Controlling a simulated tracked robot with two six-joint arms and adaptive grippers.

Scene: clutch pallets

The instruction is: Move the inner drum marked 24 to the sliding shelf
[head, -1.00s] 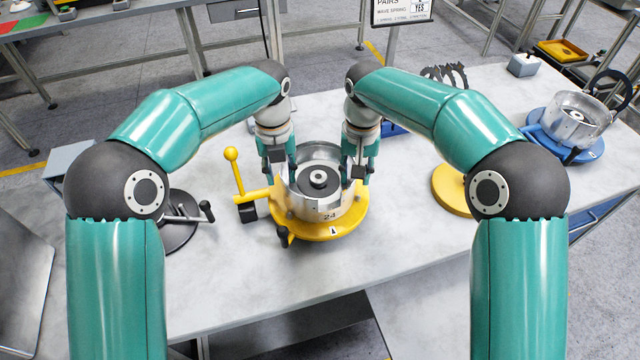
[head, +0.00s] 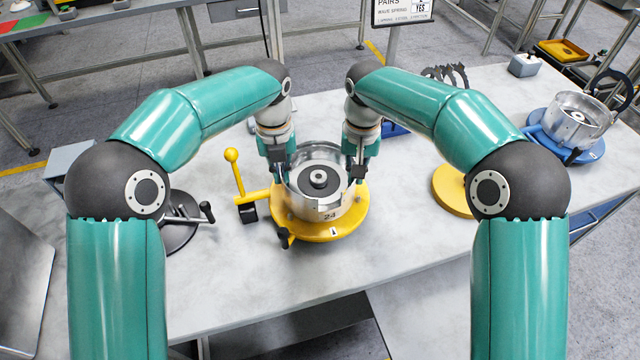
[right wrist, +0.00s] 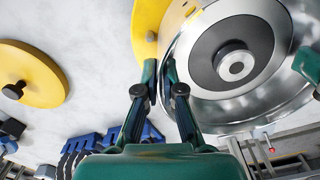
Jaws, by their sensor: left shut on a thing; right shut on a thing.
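The drum marked 24 (head: 330,216) is a shiny metal cylinder with a dark disc and hub inside. It stands upright at the yellow round fixture (head: 318,232) in the middle of the table; whether it touches the fixture is unclear. My left gripper (head: 280,178) is shut on the left side of its wall. My right gripper (head: 358,178) is shut on the right side. In the right wrist view the fingers of my right gripper (right wrist: 166,85) are at the rim of the drum (right wrist: 290,100). I cannot pick out the sliding shelf for certain.
A yellow lever (head: 238,175) rises left of the fixture. A dark round base with a handle (head: 180,222) is further left, a yellow disc (head: 452,190) to the right. A blue fixture with another metal drum (head: 572,120) is at the far right. The front table surface is clear.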

